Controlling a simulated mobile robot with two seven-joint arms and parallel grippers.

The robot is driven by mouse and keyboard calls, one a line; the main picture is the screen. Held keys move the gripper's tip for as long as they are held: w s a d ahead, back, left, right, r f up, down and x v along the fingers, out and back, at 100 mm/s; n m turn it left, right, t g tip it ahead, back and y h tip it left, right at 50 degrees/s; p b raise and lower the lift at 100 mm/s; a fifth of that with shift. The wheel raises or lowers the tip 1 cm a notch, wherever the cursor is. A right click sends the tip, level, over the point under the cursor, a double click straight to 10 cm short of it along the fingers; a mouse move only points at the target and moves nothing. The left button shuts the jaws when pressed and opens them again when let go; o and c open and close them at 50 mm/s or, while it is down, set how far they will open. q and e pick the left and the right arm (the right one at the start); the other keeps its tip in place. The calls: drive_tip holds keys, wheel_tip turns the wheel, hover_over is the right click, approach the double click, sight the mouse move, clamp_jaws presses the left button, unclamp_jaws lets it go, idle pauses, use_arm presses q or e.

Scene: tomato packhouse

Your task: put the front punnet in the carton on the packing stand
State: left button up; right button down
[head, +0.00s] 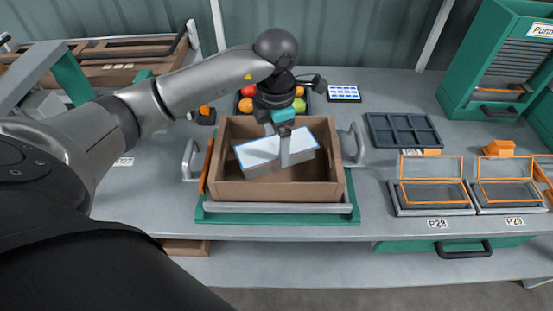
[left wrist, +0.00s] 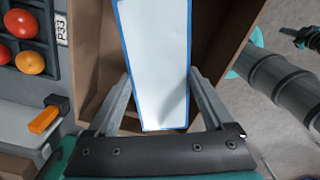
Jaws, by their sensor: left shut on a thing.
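The punnet (head: 262,152) is a grey box with a white, blue-edged top. My left gripper (head: 285,160) is shut on it, one finger showing at its near side. In the left wrist view the punnet (left wrist: 157,60) lies between both fingers. The brown open carton (head: 268,191) sits on the green packing stand (head: 280,219). The punnet is over the carton's opening, slightly tilted in the picture; whether its underside touches the carton floor is hidden. My right arm seems to show at the right edge of the left wrist view; its jaws cannot be made out.
A tray of tomatoes (head: 246,105) stands behind the carton. Grey handles (head: 190,160) flank it. A dark divided tray (head: 402,131) and two orange-framed clear lids (head: 431,167) are to the right. A green cabinet (head: 462,75) stands at back right.

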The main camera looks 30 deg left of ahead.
sight(277, 158)
use_arm(q)
drive_tip(key=shift+f, duration=0.65)
drive_tip(key=shift+f+b, duration=0.3)
drive_tip(key=shift+f, duration=1.7)
drive_tip(key=shift+f, duration=0.15)
drive_tip(key=o, duration=1.1)
drive_tip(key=shift+c, duration=0.2)
drive_tip(key=shift+r, duration=0.3)
wheel_tip(277, 158, up, 12)
drive_tip(key=shift+f+p, duration=0.1)
drive_tip(key=shift+p, duration=0.55)
